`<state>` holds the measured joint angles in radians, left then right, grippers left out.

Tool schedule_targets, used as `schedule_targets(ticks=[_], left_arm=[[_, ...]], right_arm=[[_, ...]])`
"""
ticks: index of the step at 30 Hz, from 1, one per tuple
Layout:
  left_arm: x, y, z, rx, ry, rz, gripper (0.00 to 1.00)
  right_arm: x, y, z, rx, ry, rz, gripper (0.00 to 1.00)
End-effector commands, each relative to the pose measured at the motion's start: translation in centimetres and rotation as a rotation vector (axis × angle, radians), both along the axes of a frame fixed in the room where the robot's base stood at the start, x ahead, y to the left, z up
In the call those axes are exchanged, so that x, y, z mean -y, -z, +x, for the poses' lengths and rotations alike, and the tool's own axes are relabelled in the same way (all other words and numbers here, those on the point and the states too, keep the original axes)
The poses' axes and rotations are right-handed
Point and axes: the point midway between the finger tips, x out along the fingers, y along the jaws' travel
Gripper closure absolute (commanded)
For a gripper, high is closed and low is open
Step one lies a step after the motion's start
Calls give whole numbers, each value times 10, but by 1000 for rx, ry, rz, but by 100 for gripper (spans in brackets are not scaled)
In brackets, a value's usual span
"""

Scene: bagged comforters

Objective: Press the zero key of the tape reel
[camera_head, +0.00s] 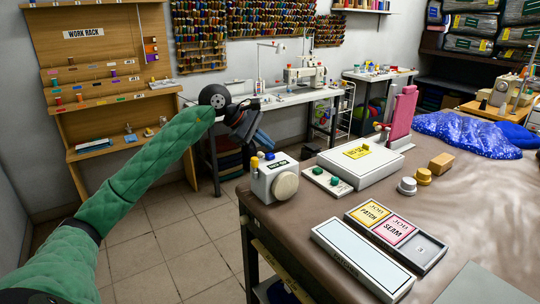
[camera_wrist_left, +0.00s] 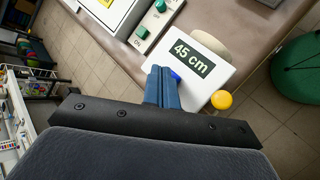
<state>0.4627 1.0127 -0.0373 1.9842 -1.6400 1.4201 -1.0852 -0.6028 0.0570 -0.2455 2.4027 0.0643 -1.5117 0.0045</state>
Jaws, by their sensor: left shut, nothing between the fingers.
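The tape reel is a white box (camera_head: 263,184) with a round cream disc on its front, at the near left corner of the brown table. In the left wrist view the tape reel (camera_wrist_left: 205,68) shows a dark display reading "45 cm". A yellow knob (camera_wrist_left: 221,99) sticks out at its edge, and a blue key (camera_wrist_left: 176,76) is partly hidden behind my fingers. I cannot read which is the zero key. My left gripper (camera_head: 262,142) is shut and empty, above the reel in the head view. Its fingertips (camera_wrist_left: 162,72) overlap the blue key; contact cannot be told.
A panel with green buttons (camera_head: 327,181) and a white box with a yellow label (camera_head: 360,165) stand right of the reel. A tray with PATCH and SEAM cards (camera_head: 430,252) lies nearer. Open floor (camera_head: 165,240) is left of the table.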

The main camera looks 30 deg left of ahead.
Motion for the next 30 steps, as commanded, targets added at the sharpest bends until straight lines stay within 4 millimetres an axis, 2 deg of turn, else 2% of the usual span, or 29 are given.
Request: schedule_targets(ticks=[23, 30], left_arm=[[0, 1, 0, 0, 0, 0, 100], [0, 6, 0, 1, 1, 0, 100]], right_arm=[[1, 2, -1, -2, 0, -1, 64], [1, 10, -1, -2, 0, -1, 64]])
